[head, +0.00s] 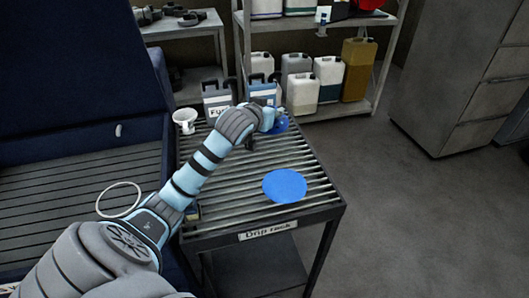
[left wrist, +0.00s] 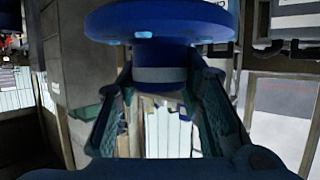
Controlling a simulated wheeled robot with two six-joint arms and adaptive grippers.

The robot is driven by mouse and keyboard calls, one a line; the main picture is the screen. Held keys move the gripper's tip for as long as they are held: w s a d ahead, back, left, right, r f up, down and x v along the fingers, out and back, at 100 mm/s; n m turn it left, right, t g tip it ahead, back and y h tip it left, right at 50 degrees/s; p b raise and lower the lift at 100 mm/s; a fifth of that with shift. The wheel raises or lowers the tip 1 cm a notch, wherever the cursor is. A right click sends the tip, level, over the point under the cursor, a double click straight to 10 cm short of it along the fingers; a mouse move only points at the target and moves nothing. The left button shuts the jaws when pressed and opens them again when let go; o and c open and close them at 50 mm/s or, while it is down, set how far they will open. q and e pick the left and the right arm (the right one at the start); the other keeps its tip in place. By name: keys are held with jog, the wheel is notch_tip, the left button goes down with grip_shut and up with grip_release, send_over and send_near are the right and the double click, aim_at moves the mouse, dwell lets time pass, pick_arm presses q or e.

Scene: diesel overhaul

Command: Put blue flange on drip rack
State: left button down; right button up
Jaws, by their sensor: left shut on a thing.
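The drip rack (head: 236,222) is a dark slatted table with a "Drip rack" label on its front edge. My left arm reaches over it from the left. My left gripper (head: 270,120) is at the rack's far part, shut on the blue flange (head: 281,126). In the left wrist view, the flange (left wrist: 160,20) shows as a wide blue disc with a narrower neck between the two fingers. The gripper mostly hides it in the head view, and I cannot tell whether it touches the slats. A flat blue disc (head: 285,186) lies on the front slats. My right gripper is out of view.
A white funnel-like part (head: 184,120) stands at the rack's far left corner. Jugs (head: 217,98) stand behind the rack, with more on a shelf (head: 337,108). A blue cabinet (head: 80,80) with a slatted tray holding a white ring (head: 120,184) is at left. Right-hand slats are clear.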

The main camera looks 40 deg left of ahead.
pick_arm(q)
notch_tip(320, 180, down, 17)
jog(key=b, duration=0.3)
jog(key=shift+r, duration=0.2)
jog(key=c, duration=1.1)
grip_release()
jog(key=shift+s, duration=0.1)
jog(key=p+v, duration=0.2)
jog(key=v, duration=1)
jog(key=shift+r+p, duration=0.2)
jog(key=shift+p, duration=0.15)
